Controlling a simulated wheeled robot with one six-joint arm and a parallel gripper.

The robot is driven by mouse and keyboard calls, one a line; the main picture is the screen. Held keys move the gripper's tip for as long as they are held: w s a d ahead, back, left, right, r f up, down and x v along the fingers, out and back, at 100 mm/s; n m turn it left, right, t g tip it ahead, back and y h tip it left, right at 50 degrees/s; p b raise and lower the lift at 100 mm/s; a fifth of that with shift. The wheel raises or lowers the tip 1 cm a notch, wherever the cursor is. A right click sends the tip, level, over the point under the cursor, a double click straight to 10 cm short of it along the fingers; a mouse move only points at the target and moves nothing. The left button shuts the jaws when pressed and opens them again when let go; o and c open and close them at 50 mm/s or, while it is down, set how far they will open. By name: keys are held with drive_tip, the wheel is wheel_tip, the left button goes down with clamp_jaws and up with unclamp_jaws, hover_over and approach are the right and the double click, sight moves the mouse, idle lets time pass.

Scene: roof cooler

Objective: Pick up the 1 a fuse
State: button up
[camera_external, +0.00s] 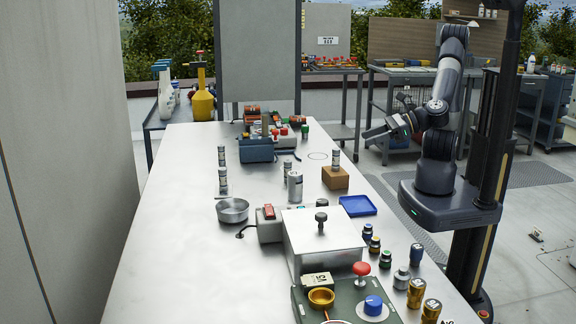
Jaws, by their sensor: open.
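My gripper (372,132) is at the end of my arm, raised beyond the right edge of the table, pointing left. It is open and empty. Several small silver cylinders that look like fuses stand on the table: one on a brown block (336,160), a pair at the left, one above the other in the picture (222,156) (223,182), and a small one (288,168) near the middle. A larger silver cylinder (295,186) stands just in front of that one. Their markings are too small to read, so I cannot tell which is the 1 A fuse.
On the metal table (180,250) are a round metal dish (232,210), a blue tray (358,205), a metal box (323,240) and a green control panel (340,300). Several small jars and cans line the right edge. A blue-grey bin (257,150) stands farther back. The table's left side is clear.

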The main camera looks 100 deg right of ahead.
drive_tip(key=w+r+n+t+y, duration=0.35)
drive_tip(key=w+n, duration=0.35)
drive_tip(key=n, duration=0.4)
drive_tip(key=w+r+n+t+y, duration=0.2)
drive_tip(key=w+r+n, duration=0.4)
drive_tip(key=n, duration=0.4)
drive_tip(key=n+g+y, duration=0.3)
drive_tip(key=n+g, duration=0.4)
drive_tip(key=n, duration=1.5)
approach(285, 165)
drive_tip(key=shift+s+f, duration=0.1)
drive_tip(key=shift+f, duration=0.35)
drive_tip(key=x, duration=0.4)
drive_tip(key=shift+w+a+f+b, duration=0.1)
drive_tip(key=shift+w+a+b, duration=0.1)
drive_tip(key=shift+w+b, duration=0.15)
drive_tip(key=x, duration=0.5)
drive_tip(key=shift+w, duration=0.5)
drive_tip(key=shift+c, duration=0.6)
